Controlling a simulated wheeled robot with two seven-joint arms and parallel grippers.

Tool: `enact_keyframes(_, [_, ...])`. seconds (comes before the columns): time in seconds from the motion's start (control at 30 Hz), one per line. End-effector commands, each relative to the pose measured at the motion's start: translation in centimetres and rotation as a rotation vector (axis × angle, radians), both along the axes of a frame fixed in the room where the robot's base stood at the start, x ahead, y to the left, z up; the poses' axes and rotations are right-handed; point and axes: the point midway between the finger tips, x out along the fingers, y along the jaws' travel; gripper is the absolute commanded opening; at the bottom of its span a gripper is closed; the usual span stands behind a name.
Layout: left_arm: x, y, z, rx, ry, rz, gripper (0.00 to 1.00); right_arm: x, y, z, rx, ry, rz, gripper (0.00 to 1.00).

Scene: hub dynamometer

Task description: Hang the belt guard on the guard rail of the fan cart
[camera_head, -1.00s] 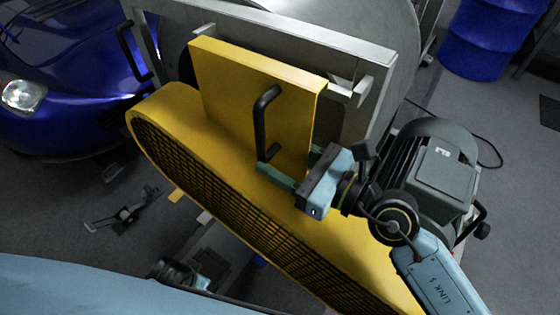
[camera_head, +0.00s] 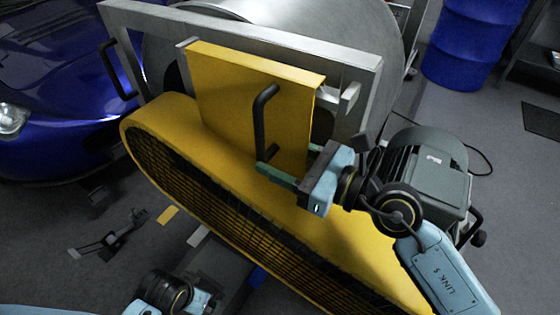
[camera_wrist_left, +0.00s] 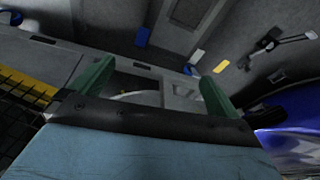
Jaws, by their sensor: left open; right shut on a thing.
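The belt guard (camera_head: 225,187) is yellow, with a long rounded mesh-sided cover and an upright plate with a folded top edge. My right gripper (camera_head: 287,174) is shut on the black handle (camera_head: 259,122) at its lower end. The guard hangs in front of the fan cart's grey frame (camera_head: 250,37). The guard rail (camera_head: 350,97) shows beside the plate's upper right; the plate hides its middle. Whether the folded edge rests on it cannot be told. My left gripper (camera_head: 205,294) is low in the head view, apart from the handle; its open, empty fingers show in the left wrist view (camera_wrist_left: 155,92).
A grey motor (camera_head: 425,170) stands right of the guard, close to my right arm. A blue car (camera_head: 60,90) is at the left. A blue drum (camera_head: 475,42) stands at the back right. The floor between drum and motor is mostly clear.

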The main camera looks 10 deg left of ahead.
Motion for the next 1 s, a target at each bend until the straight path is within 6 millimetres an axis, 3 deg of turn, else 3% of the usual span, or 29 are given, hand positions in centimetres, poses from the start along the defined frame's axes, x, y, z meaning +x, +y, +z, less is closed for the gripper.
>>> enact_keyframes(0.2, [0.2,-0.6,1.3,-0.01,-0.01,-0.001,1.0,0.7,-0.3,0.4,0.008,-0.006,-0.002,0.0])
enact_keyframes(0.6, [0.3,-1.4,3.3,-0.023,-0.021,-0.001,1.0,0.7,-0.2,-0.8,0.009,-0.004,-0.001,0.0])
enact_keyframes(1.0, [0.3,-1.5,3.8,-0.025,-0.024,0.0,1.0,0.7,-0.2,-1.0,0.009,-0.004,-0.001,0.0])
